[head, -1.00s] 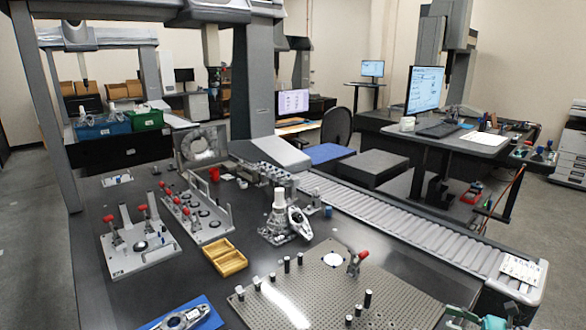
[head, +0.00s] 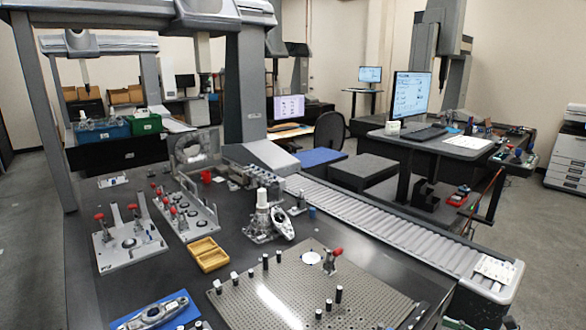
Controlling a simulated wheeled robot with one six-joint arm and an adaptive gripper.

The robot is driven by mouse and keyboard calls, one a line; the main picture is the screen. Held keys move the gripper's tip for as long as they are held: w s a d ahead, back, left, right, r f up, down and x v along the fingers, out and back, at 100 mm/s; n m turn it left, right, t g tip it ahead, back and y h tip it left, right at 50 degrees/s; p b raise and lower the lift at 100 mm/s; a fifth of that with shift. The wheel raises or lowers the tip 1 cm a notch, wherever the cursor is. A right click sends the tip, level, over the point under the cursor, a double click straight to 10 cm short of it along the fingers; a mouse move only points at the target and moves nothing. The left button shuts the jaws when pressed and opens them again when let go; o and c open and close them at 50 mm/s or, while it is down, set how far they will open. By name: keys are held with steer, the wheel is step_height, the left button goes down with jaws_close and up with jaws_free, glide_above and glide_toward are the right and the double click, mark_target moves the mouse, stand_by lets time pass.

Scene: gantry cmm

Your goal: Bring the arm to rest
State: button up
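My gripper does not show in the head view, so its opening and anything it may hold cannot be seen. The dark measuring table (head: 120,285) fills the foreground. A perforated fixture plate (head: 290,285) with several black posts and a red-handled clamp (head: 331,258) lies at its front. A metal part (head: 158,312) lies on a blue mat at the lower left.
Clamp fixtures (head: 128,243) stand at the left, beside a yellow tray (head: 208,254). A probe stand (head: 262,215) with a metal part leaning by it is mid-table. A roller conveyor (head: 400,235) runs along the right. Grey gantry columns (head: 245,95) rise behind. Floor is open at far right.

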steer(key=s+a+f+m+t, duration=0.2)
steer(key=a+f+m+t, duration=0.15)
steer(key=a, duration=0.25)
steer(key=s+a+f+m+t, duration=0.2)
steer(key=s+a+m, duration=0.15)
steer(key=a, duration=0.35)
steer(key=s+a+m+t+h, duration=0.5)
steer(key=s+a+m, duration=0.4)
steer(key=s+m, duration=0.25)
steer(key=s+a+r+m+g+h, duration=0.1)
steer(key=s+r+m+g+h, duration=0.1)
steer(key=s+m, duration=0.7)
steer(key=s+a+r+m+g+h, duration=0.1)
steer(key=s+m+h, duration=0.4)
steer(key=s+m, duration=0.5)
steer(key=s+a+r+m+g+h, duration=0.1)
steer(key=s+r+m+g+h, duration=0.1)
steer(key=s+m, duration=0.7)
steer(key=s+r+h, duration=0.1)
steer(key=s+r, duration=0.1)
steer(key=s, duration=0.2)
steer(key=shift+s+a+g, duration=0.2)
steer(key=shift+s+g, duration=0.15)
